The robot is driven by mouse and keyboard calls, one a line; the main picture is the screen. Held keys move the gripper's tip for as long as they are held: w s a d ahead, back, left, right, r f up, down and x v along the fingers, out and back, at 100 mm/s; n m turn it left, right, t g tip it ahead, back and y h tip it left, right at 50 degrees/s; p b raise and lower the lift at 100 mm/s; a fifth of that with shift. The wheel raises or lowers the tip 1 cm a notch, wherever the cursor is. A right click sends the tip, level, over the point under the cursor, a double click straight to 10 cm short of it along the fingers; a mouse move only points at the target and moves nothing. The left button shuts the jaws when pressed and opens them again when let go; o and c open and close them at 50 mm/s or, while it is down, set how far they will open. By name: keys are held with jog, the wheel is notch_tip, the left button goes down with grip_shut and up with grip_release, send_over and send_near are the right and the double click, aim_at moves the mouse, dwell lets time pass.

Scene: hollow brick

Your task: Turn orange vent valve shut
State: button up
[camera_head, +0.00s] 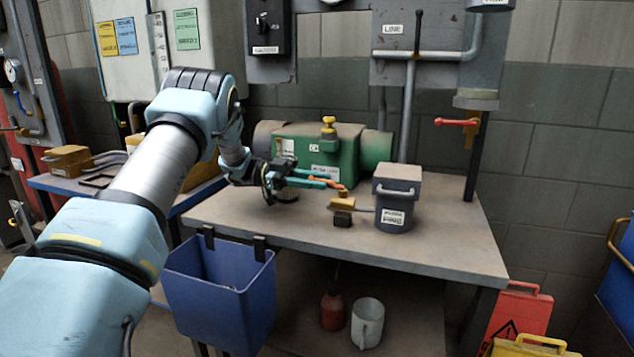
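An orange lever (340,188), which looks like the vent valve handle, shows above a small brass-coloured valve body (343,204) on the workbench. A short pipe seems to join this body to a grey lidded canister (394,218) on its right. My gripper (330,180) reaches in from the left, its teal fingers pointing right, with the tips at the orange lever. A gap shows between the fingers, but whether they touch or grip the lever is too small to tell.
A green tank (320,150) with a yellow knob stands behind my gripper. A red-handled valve (457,122) is at the back right. The bench (440,245) is bare at its right front. A blue bin (218,300) hangs from its front edge.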

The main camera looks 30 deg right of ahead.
jog(key=shift+o, duration=1)
jog(key=b+v, duration=0.1)
jog(key=v, duration=0.9)
jog(key=shift+w+a, duration=0.3)
